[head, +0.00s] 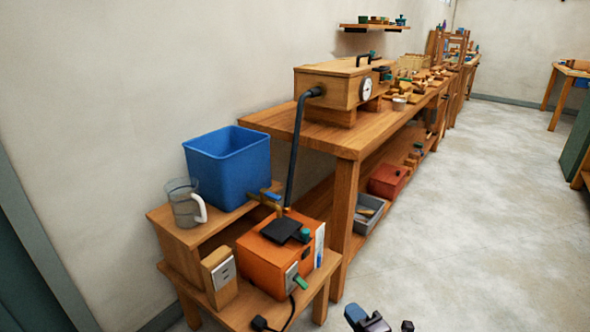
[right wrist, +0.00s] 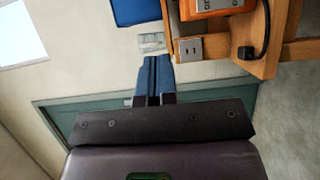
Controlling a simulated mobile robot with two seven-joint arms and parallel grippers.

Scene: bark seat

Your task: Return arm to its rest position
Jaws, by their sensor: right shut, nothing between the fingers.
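My right gripper (head: 379,321) shows at the bottom edge of the head view, mostly cut off, in front of and to the right of the low wooden stand (head: 247,313). In the right wrist view its two blue fingers (right wrist: 154,77) are together with nothing between them. They are apart from the stand and its socket box. The rest of the right arm is hidden below the head view. My left gripper is in neither view.
The low stand holds a blue bin (head: 228,166), a clear jug (head: 185,204) and an orange box (head: 275,246). A black hose (head: 294,150) runs up to a wooden box with a gauge (head: 337,85) on the long bench (head: 343,140). The floor (head: 480,200) to the right is clear.

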